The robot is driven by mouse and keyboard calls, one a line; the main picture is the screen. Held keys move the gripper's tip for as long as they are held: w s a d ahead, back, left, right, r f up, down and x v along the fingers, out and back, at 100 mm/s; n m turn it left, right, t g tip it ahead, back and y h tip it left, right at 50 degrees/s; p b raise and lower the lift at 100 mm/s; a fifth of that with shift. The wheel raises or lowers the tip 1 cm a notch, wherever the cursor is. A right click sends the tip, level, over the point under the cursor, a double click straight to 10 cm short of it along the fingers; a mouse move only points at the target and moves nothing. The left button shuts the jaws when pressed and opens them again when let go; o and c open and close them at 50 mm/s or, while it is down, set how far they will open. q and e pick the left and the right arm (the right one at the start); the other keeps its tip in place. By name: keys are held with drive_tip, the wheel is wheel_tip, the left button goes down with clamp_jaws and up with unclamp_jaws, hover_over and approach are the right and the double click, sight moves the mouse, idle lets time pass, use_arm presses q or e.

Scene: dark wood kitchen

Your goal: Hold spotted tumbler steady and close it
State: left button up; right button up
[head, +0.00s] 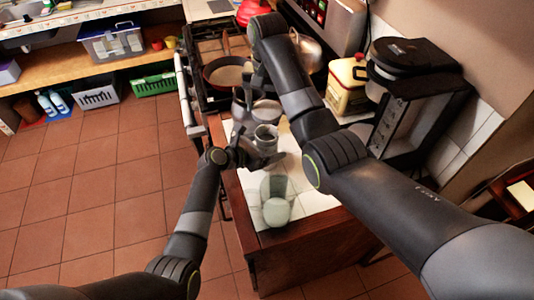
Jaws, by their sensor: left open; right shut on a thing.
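A grey open-topped cup (265,140), which looks like the tumbler, stands upright on the white-tiled counter. Spots on it are too small to make out. My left gripper (258,157) is open at the near left side of the cup, low down; whether it touches the cup I cannot tell. My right arm reaches over from the right, and its gripper (256,88) points down beyond the cup. It is shut on a small greyish round thing (267,111), seemingly a lid, apart from the cup. The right fingertips are hard to make out.
A pale green rounded container (277,211) stands near the counter's front edge (290,228). Behind are a pan (226,74) and a pot (307,54) on the stove. Open tiled floor lies left.

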use_arm(q)
drive_tip(key=shift+c, duration=0.3)
drive_tip(key=c, duration=1.4)
use_arm(e)
hover_over(267, 126)
drive_tip(key=s, duration=0.3)
drive_tip(key=shift+w+f, duration=0.2)
drive_tip(key=shift+f, duration=2.3)
drive_tip(key=shift+f, duration=0.9)
drive_tip(key=shift+f, duration=0.6)
